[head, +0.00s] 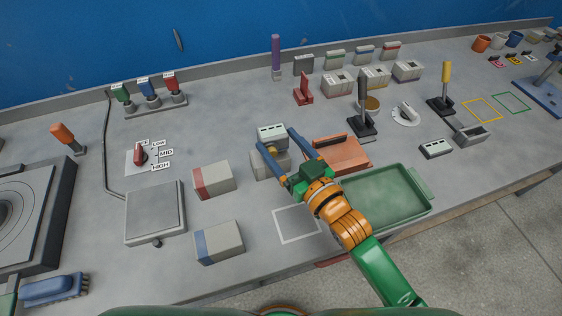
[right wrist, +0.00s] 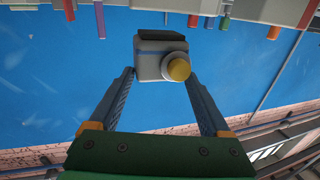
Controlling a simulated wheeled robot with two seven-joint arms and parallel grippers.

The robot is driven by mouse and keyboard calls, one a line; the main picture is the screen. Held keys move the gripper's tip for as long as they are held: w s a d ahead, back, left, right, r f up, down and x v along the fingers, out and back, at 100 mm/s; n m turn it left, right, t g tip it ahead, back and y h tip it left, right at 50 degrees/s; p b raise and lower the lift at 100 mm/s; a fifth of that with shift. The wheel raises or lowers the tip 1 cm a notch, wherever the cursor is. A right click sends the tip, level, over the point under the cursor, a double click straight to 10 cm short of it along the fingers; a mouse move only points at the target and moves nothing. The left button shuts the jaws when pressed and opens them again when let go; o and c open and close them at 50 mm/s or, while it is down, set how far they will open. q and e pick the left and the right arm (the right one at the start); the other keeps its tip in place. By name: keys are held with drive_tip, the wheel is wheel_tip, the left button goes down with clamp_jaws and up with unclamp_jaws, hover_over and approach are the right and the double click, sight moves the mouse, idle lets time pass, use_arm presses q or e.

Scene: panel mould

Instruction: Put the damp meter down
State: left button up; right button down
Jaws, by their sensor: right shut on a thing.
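The damp meter (head: 272,132) is a small pale grey box with a dark display strip and a yellow round knob. My right gripper (head: 276,139) is shut on it, one blue finger on each side. In the right wrist view the damp meter (right wrist: 152,62) sits between the fingertips, its yellow knob facing the camera. A grey block shows just below it in the head view; I cannot tell whether the two touch. My left gripper is not in view.
A white outlined square (head: 297,223) on the grey bench is empty. A green tray (head: 388,198) and an orange-brown box (head: 341,153) lie to the right. Red-banded (head: 213,180) and blue-banded (head: 218,243) blocks stand to the left. Several upright tools stand behind.

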wheel_tip(320, 180, down, 2)
drive_tip(key=shift+s+f+b, duration=0.15)
drive_tip(key=shift+f+b, duration=0.1)
drive_tip(key=shift+b, duration=0.45)
drive_tip(key=shift+a+r+p, duration=0.1)
drive_tip(key=shift+r+p, duration=0.25)
drive_tip(key=shift+p, duration=0.05)
unclamp_jaws()
drive_tip(key=shift+f, duration=0.15)
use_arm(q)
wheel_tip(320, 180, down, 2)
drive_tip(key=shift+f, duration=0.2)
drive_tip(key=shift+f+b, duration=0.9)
use_arm(e)
drive_tip(key=v, duration=1.2)
